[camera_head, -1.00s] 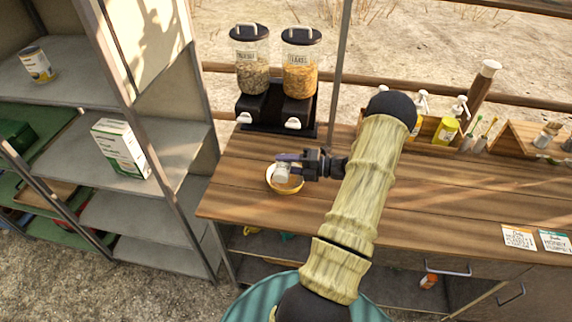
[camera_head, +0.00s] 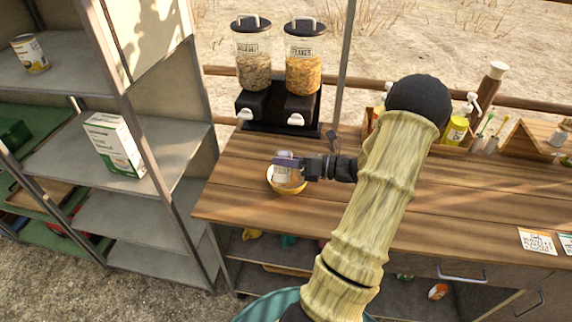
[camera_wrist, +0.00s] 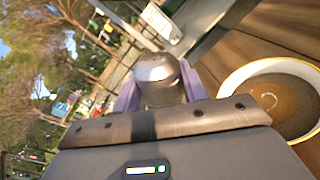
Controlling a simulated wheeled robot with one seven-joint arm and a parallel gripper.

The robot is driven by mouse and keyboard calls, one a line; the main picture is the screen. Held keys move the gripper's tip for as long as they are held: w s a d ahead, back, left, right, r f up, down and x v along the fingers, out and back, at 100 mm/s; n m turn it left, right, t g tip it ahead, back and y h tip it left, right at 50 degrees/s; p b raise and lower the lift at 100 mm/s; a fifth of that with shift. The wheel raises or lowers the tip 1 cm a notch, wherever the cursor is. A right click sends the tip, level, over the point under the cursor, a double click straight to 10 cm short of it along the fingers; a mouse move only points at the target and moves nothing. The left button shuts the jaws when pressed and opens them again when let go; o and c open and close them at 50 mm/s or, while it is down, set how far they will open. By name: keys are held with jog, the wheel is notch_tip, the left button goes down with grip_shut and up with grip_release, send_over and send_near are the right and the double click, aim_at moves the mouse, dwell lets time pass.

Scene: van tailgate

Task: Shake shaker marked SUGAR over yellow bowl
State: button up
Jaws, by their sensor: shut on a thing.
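A yellow bowl (camera_head: 289,190) stands on the wooden counter, left of centre. In the wrist view the bowl (camera_wrist: 225,84) is at the right, with brown contents inside. My gripper (camera_head: 284,163) is at the bowl, its purple fingers shut on a shaker (camera_head: 281,176). In the wrist view my gripper (camera_wrist: 160,92) holds the shaker (camera_wrist: 158,70) between its fingers, its rounded metal cap showing. In the head view the shaker overlaps the bowl. Its marking cannot be read, and its exact tilt is hard to tell.
Two cereal dispensers (camera_head: 279,70) stand at the back left of the counter. Spray bottles (camera_head: 456,128) and a wooden rack are at the back right. Cards (camera_head: 537,241) lie at the right. A shelf unit (camera_head: 150,215) stands left. The counter's middle right is clear beneath my arm.

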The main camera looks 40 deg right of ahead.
jog(key=n, duration=0.1)
jog(key=r+n+b, duration=0.1)
jog(key=n, duration=0.1)
jog(key=s+a+r+n+b, duration=0.1)
jog(key=n, duration=0.1)
jog(key=shift+r+t, duration=0.1)
jog(key=shift+t, duration=0.2)
jog(key=shift+s+a+r+n+b, duration=0.2)
jog(key=shift+r+n+b, duration=0.25)
jog(key=shift+n, duration=0.55)
jog(key=shift+r, duration=0.1)
jog(key=shift+w, duration=0.1)
